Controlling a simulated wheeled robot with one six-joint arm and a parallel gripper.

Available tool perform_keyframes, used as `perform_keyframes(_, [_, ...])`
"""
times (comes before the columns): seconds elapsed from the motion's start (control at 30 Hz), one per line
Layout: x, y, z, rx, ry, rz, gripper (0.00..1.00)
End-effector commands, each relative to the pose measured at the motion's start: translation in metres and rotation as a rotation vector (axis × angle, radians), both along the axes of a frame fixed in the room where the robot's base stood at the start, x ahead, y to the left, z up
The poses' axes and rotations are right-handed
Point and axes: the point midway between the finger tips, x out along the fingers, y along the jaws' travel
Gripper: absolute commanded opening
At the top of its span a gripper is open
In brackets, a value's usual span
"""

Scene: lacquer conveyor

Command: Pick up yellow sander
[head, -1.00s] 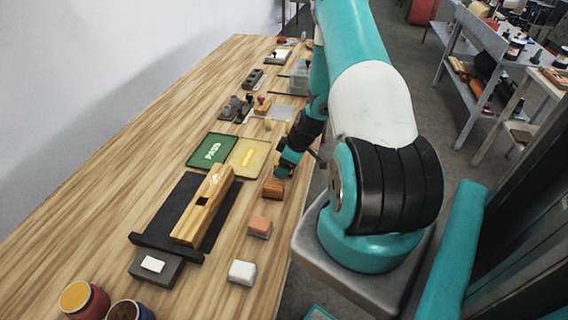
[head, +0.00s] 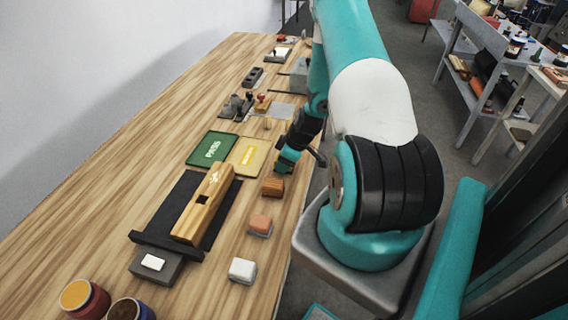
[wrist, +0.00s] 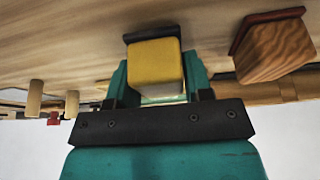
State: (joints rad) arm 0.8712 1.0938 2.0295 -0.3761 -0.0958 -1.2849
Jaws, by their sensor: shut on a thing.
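The yellow sander (wrist: 155,64) is a small yellow block with a dark base, seen up close in the wrist view. My gripper (wrist: 158,80) is shut on it, one teal finger on each side. In the head view my gripper (head: 286,160) is at the table's right edge, beside the yellow mat. The sander is hidden there behind my gripper and arm. I cannot tell whether its base is clear of the table.
A wooden block with a red base (wrist: 275,46) is close beside it; a brown block (head: 272,187), orange block (head: 260,223) and white block (head: 242,269) line the table's right edge. A green mat (head: 212,149), yellow mat (head: 247,156) and wooden plane (head: 203,203) lie left.

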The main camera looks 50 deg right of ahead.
Motion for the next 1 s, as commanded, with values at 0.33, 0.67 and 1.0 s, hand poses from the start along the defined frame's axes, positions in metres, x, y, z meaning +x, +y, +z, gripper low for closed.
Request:
perform_keyframes(0.33, [0.001, -0.002, 0.070, -0.008, -0.007, 0.001, 0.21])
perform_keyframes(0.67, [0.001, -0.001, 0.156, -0.007, -0.005, 0.000, 0.21])
perform_keyframes(1.0, [0.000, 0.000, 0.193, -0.002, -0.002, 0.000, 0.21])
